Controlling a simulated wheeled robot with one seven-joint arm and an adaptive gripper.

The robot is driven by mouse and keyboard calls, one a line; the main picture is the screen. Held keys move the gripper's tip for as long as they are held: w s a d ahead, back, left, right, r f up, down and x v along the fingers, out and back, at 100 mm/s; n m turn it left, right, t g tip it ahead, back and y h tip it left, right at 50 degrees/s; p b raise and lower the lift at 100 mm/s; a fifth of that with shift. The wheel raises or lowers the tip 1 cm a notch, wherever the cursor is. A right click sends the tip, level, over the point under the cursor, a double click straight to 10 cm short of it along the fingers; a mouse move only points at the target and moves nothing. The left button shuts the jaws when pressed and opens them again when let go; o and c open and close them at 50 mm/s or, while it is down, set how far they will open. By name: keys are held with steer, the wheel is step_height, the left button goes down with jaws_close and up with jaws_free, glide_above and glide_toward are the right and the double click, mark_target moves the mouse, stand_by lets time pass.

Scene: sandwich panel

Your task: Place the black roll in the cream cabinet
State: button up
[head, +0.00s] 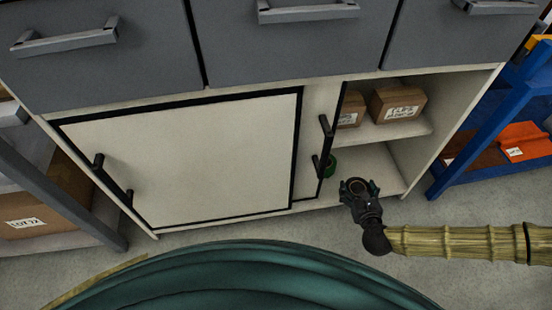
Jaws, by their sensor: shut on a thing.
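The cream cabinet (448,100) stands below a row of grey drawers. Its left part is covered by a black-framed sliding panel (190,155), and its right part is open with an upper shelf (405,131) and a lower floor (383,172). My gripper (358,187) is at the front of the open lower compartment. It is shut on the black roll (357,181), a small dark ring with a tan core. The fingers hide part of the roll. I cannot tell whether the roll touches the cabinet floor.
Two brown boxes (397,102) sit on the upper shelf. A green roll (329,166) is at the left of the lower compartment, partly behind the panel edge with black handles (324,125). A blue rack (470,135) stands right; a grey rack (65,190) stands left.

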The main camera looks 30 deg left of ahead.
steer(key=shift+a+f, duration=0.1)
steer(key=shift+f, duration=0.2)
steer(key=shift+w, duration=0.1)
steer(key=shift+w, duration=0.35)
steer(key=w+b, duration=0.2)
steer(key=w, duration=0.2)
steer(key=w+f+b, duration=0.1)
steer(key=w+b, duration=0.1)
steer(key=w, duration=0.3)
steer(key=w+b, duration=0.2)
steer(key=w, duration=0.3)
steer(key=shift+w+a+f+b, duration=0.1)
steer(key=shift+w+f+b, duration=0.15)
steer(key=shift+b, duration=0.15)
steer(key=shift+w+f+b, duration=0.2)
steer(key=shift+f+b, duration=0.35)
steer(key=shift+f, duration=0.1)
steer(key=shift+w+f+b, duration=0.15)
steer(key=shift+f+b, duration=0.4)
steer(key=shift+f, duration=0.05)
steer(key=shift+f+b, duration=0.35)
steer(key=shift+f, duration=0.1)
steer(key=shift+f, duration=0.2)
steer(key=o, duration=1)
steer(key=shift+o, duration=0.2)
